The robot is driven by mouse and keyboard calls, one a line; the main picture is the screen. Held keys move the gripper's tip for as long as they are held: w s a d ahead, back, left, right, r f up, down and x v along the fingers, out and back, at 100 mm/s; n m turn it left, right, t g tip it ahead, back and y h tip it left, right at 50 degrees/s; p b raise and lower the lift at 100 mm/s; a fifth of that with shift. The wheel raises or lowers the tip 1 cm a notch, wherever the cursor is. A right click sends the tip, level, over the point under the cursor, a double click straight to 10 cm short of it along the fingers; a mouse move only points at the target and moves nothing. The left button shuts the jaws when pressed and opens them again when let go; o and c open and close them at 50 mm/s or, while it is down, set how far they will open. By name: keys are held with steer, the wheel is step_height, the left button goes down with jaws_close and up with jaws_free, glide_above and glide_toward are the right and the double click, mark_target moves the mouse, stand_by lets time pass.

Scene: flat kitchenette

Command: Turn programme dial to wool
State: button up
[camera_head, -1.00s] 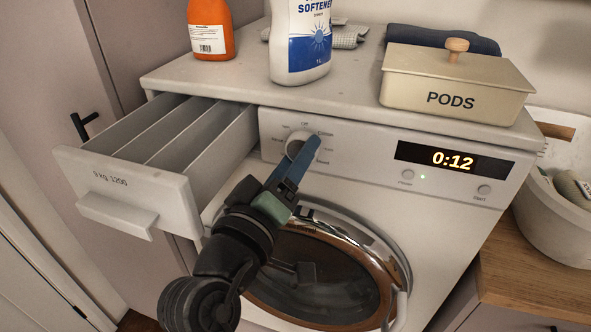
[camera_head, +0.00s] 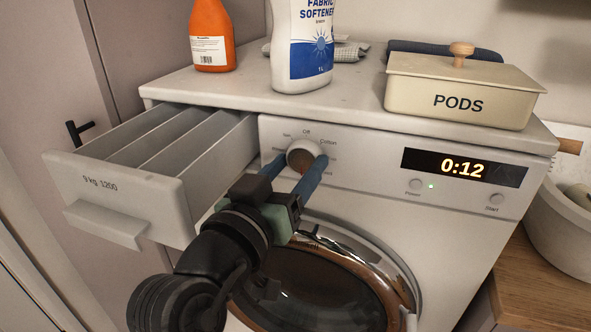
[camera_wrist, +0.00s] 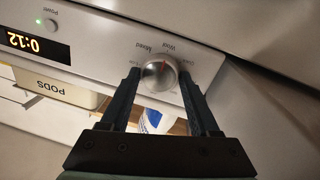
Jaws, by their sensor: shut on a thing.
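The round programme dial (camera_head: 302,154) is on the washing machine's front panel, right of the open drawer. In the head view, "Off" is above it and "Cotton" at its upper right; lower labels are partly hidden by my fingers. My gripper (camera_head: 297,163) has one finger on each side of the dial and is shut on it. The wrist view shows the metallic dial (camera_wrist: 158,74) between the dark fingers. A small red mark on the dial lies on the side towards the "Wool" label (camera_wrist: 167,44), with "Mixed" beside that label.
The detergent drawer (camera_head: 130,200) stands pulled out left of my gripper. The round door (camera_head: 320,280) is below. A display (camera_head: 463,168) reads 0:12. An orange bottle (camera_head: 212,35), softener bottle (camera_head: 303,50) and PODS box (camera_head: 460,95) stand on top.

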stand_by(0.4)
steer(key=o, duration=1.4)
steer(key=shift+c, duration=0.2)
steer(key=v, duration=1.3)
steer(key=shift+s, duration=0.1)
